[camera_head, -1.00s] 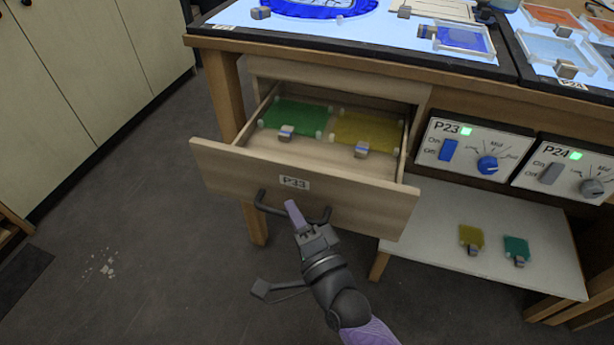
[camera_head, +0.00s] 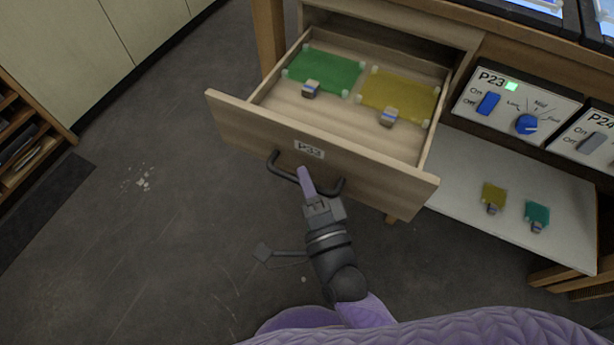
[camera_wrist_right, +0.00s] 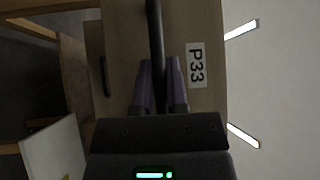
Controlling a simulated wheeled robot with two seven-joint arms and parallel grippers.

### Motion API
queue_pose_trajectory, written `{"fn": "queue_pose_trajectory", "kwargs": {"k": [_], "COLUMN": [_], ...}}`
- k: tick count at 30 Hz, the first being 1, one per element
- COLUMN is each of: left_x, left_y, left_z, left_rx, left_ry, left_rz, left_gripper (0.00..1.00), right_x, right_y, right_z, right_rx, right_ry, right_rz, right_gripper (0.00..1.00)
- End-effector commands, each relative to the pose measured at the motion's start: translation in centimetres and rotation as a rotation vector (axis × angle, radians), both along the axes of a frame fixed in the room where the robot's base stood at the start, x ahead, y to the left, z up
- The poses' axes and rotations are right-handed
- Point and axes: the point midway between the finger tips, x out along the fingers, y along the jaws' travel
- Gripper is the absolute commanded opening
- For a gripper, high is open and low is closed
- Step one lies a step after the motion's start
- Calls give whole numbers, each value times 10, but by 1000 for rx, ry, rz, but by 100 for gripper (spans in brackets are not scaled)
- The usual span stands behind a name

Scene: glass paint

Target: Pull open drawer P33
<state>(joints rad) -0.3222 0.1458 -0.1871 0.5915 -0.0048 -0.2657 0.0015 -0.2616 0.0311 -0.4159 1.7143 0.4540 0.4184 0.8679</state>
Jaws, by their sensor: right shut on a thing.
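The wooden drawer P33 (camera_head: 250,121) is pulled well out from under the worktable in the head view, with its inside showing. Its label (camera_head: 310,149) reads P33 and also shows turned sideways in the right wrist view (camera_wrist_right: 196,66). A dark bar handle (camera_head: 282,172) is on the drawer front. My right gripper (camera_head: 305,178) is shut on the handle. In the right wrist view its purple fingers (camera_wrist_right: 159,84) lie either side of the dark handle bar (camera_wrist_right: 155,30). My left gripper is not in view.
In the drawer lie a green glass sheet (camera_head: 326,71) and a yellow one (camera_head: 400,95), each with a small block clip. Control boxes P23 (camera_head: 508,108) and P24 (camera_head: 593,140) sit right of it, above a white shelf (camera_head: 460,180). Dark floor (camera_head: 150,240) is clear at left.

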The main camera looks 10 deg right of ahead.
Motion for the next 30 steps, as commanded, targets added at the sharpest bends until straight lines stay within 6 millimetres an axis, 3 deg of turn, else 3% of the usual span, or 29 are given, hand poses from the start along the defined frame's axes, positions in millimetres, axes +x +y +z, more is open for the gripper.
{"fn": "queue_pose_trajectory", "kwargs": {"k": [1,5,6,14,17,24,30], "left_x": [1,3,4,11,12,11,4], "left_y": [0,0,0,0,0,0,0], "left_z": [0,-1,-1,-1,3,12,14], "left_rx": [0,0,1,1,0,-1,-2], "left_ry": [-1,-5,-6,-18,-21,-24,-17], "left_rz": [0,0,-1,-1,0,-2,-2], "left_gripper": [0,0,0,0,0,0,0], "right_x": [0,0,0,-2,-17,-76,-96], "right_y": [0,0,0,0,-3,-15,-19], "right_z": [-1,-1,-1,0,-2,-10,-13], "right_rx": [-1,-1,-1,-1,-2,-3,-1], "right_ry": [3,2,2,2,4,5,2], "right_rz": [1,1,1,1,2,3,2], "right_gripper": [24,51,53,53,53,53,53]}}
